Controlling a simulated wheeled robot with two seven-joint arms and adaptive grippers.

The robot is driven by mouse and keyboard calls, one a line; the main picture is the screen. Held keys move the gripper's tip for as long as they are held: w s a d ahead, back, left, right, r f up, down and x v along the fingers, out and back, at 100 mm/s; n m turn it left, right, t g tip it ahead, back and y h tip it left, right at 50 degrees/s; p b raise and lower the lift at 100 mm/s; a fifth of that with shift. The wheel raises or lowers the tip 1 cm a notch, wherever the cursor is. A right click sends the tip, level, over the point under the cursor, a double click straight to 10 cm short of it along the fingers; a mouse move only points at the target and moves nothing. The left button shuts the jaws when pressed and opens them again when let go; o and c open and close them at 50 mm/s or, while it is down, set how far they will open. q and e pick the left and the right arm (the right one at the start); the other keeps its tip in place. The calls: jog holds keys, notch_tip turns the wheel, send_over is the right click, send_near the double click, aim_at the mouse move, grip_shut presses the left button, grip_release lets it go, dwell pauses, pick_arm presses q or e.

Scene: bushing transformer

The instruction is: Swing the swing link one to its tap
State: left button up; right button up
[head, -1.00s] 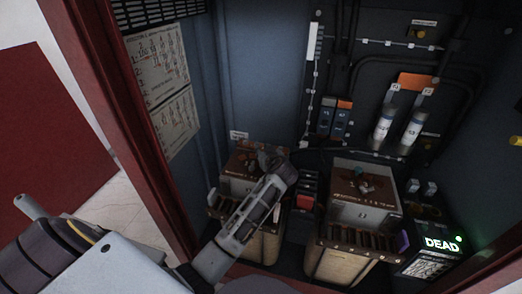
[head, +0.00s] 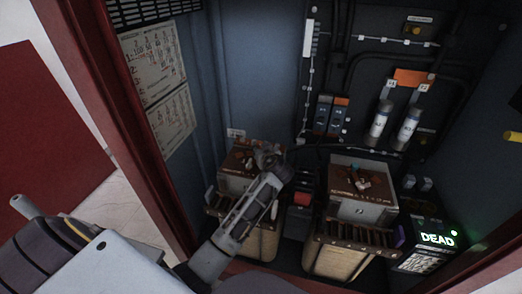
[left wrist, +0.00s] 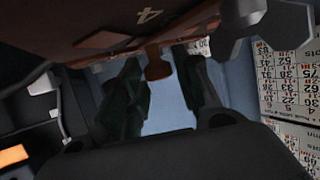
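The left transformer (head: 232,186) has a brown top plate with a small link or terminal cluster, largely hidden by my gripper. My left gripper (head: 268,160) reaches over its right side, with its tip at or just above the plate. I cannot tell whether it touches the link. In the left wrist view, the underside of a brown plate (left wrist: 110,22) marked 4 fills the top, and a copper-brown tab (left wrist: 158,64) hangs from its edge. The right transformer (head: 360,209) carries a similar small link (head: 365,182) on top. My right gripper is out of view.
A red cabinet edge (head: 125,105) stands at left with number charts (head: 160,65) inside. Bushings (head: 380,122) hang on the back wall at right. The space above the right transformer is free.

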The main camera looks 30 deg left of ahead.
pick_arm(q)
jog(key=shift+v, duration=3.75)
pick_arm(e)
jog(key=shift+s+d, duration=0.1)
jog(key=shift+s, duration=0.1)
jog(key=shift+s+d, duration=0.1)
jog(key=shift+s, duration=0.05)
